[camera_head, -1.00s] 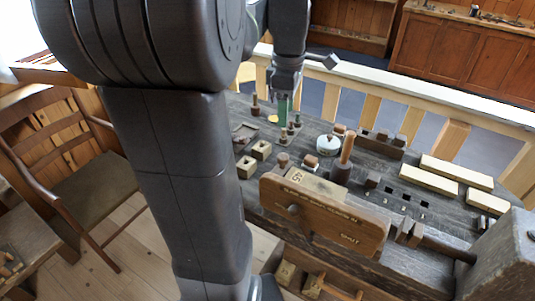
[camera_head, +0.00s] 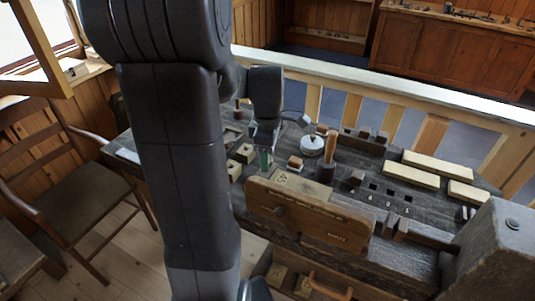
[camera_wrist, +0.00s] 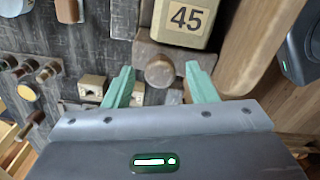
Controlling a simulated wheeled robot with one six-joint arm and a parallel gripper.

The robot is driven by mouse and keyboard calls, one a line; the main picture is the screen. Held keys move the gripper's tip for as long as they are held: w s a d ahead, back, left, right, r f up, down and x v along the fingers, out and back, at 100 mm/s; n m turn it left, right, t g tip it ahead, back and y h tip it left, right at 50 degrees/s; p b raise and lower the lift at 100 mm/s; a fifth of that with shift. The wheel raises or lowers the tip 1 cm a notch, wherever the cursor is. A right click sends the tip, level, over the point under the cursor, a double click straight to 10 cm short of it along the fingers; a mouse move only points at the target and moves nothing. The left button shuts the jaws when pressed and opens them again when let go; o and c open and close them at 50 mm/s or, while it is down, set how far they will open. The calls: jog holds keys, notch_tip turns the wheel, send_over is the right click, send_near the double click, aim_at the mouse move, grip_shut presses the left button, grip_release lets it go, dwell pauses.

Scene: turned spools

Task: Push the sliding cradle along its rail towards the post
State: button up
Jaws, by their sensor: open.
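My gripper (camera_head: 265,160) is low over the workbench, behind the block marked 45 (camera_head: 292,182). In the wrist view its two green fingers (camera_wrist: 159,70) are apart with nothing held. A brown wooden block with a round knob (camera_wrist: 160,71) shows beyond and between the fingertips; I cannot tell whether they touch it. The block marked 45 (camera_wrist: 186,18) stands right beside that knobbed piece. I cannot tell for sure which piece is the sliding cradle, nor pick out its rail and post. My arm and gripper hide part of the bench in the head view.
A long wooden board (camera_head: 310,213) stands along the bench front. A white round pot (camera_head: 312,145) and a brown block on a pale base (camera_head: 295,163) are close to my gripper's right. Pale bars (camera_head: 412,175) lie further right. Small holed blocks (camera_head: 244,153) are at its left.

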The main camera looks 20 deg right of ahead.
grip_shut()
jog(key=s+d, duration=0.3)
jog(key=s, duration=0.1)
jog(key=s+d, duration=0.3)
jog(key=s, duration=0.1)
jog(key=s+d, duration=0.4)
dwell(0.3)
grip_release()
notch_tip(320, 180, up, 14)
dwell(0.7)
